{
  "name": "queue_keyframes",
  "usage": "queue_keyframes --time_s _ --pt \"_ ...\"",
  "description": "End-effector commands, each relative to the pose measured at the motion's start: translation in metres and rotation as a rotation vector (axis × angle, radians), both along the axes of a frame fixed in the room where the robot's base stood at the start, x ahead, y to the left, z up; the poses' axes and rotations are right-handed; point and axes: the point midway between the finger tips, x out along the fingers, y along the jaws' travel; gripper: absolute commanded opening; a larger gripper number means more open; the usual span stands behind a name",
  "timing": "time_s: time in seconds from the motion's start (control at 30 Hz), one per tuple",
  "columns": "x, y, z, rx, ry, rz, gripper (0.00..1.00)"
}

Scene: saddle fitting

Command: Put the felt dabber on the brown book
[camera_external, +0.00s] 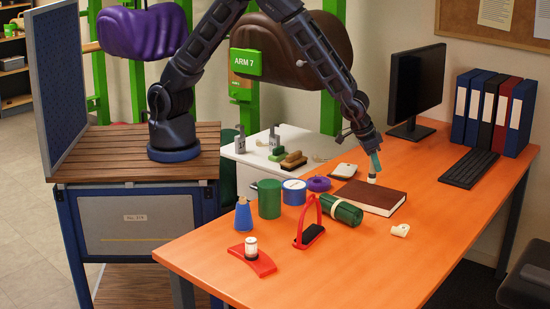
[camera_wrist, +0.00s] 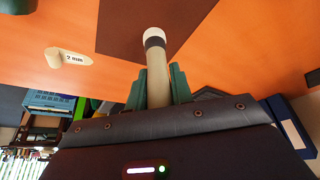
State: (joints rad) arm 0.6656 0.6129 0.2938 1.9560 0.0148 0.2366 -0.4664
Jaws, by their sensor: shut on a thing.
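The felt dabber has a cream handle, a dark band and a white tip (camera_wrist: 154,38). My gripper (camera_wrist: 158,88) is shut on its handle, between teal fingers. In the external view the dabber (camera_external: 372,178) points down from my gripper (camera_external: 375,161), with its white end at the far edge of the brown book (camera_external: 370,199). The book lies flat on the orange table. In the wrist view the book (camera_wrist: 125,28) is behind the tip, which overlaps the book's edge. I cannot tell whether the tip touches the book.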

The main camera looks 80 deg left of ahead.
Motion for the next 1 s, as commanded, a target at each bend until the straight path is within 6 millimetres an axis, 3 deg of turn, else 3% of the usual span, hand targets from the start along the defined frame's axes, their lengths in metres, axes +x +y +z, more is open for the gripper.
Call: queue_keyframes --time_s 0.3,0.67,0.7,0.8,1.0 --pt "0.000 0.001 -0.038 0.001 0.001 0.001 0.00" --pt "0.000 0.001 -0.041 0.001 0.001 0.001 0.00" --pt "0.000 0.001 -0.042 0.001 0.001 0.001 0.25" --pt "0.000 0.000 -0.042 0.001 0.001 0.001 0.44" --pt "0.000 0.000 -0.042 0.001 0.001 0.000 0.44"
